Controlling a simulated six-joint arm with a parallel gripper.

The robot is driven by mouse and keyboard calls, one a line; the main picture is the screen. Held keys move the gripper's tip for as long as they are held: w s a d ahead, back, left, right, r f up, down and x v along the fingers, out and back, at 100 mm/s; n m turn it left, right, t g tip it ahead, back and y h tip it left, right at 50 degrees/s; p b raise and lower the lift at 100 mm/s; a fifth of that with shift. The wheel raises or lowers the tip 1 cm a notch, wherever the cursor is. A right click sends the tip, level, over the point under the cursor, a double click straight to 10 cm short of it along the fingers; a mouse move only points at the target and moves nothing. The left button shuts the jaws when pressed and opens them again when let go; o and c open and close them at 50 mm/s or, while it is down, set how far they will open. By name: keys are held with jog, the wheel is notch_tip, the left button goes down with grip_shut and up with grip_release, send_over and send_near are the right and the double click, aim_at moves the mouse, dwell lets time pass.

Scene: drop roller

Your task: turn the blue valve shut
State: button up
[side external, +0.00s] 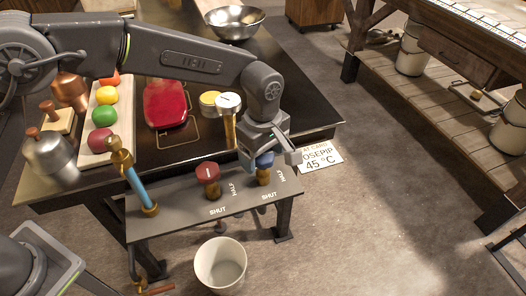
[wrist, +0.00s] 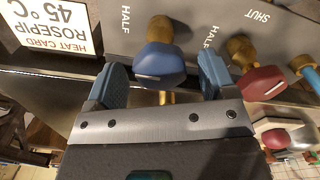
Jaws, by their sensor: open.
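The blue valve (side external: 264,160) has a faceted blue knob on a brass stem, at the right end of the grey valve bench. In the wrist view the blue knob (wrist: 160,62) sits between my two finger pads, with a visible gap on the right; contact on the left is unclear. My gripper (side external: 268,157) is open around the knob, and its blue-padded fingers also show in the wrist view (wrist: 163,66). The labels HALF (side external: 281,175) and SHUT (side external: 268,195) are printed beside the blue valve. The knob's exact setting is unclear.
A red valve (side external: 207,172) stands left of the blue one, near my right finger in the wrist view. A blue pipe with brass ends (side external: 138,184) is further left. A white bucket (side external: 220,265) stands below. A heat card (side external: 320,157) lies to the right.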

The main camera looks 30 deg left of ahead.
jog(key=shift+c, duration=0.4)
jog(key=c, duration=0.8)
jog(key=shift+c, duration=0.2)
jog(key=shift+m, duration=0.4)
jog(key=m, duration=1.2)
jog(key=shift+m, duration=0.4)
jog(key=m, duration=0.4)
jog(key=shift+m, duration=0.4)
